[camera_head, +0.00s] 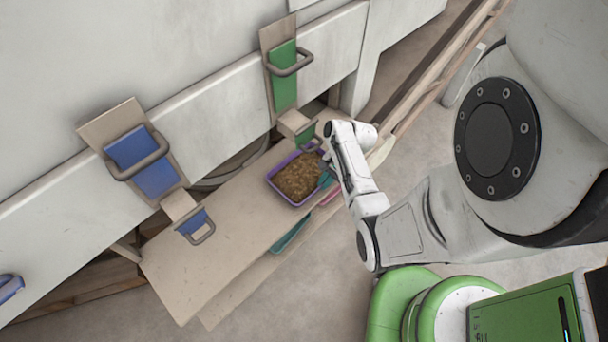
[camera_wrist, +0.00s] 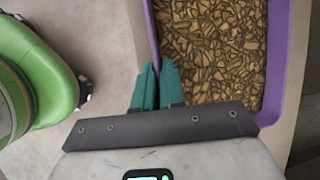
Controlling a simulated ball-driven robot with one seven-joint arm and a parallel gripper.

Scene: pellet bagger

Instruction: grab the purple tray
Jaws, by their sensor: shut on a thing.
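The purple tray (camera_head: 271,180) sits on the beige shelf under the machine and is filled with brown pellets (camera_head: 297,177). In the wrist view the tray's purple wall (camera_wrist: 277,80) runs down the right side, and the pellets (camera_wrist: 212,45) show inside it. My gripper (camera_head: 326,178) is at the tray's right side in the head view. In the wrist view the teal fingers of my gripper (camera_wrist: 157,84) are shut on the tray's near wall, one finger outside and one inside over the pellets. The fingertips' lower contact is partly hidden.
The shelf (camera_head: 225,240) has bare room left of the tray. A green chute with a handle (camera_head: 284,75) and a blue one (camera_head: 145,160) hang on the machine front. Teal (camera_head: 290,234) and pink (camera_head: 331,196) items show below the shelf's front edge.

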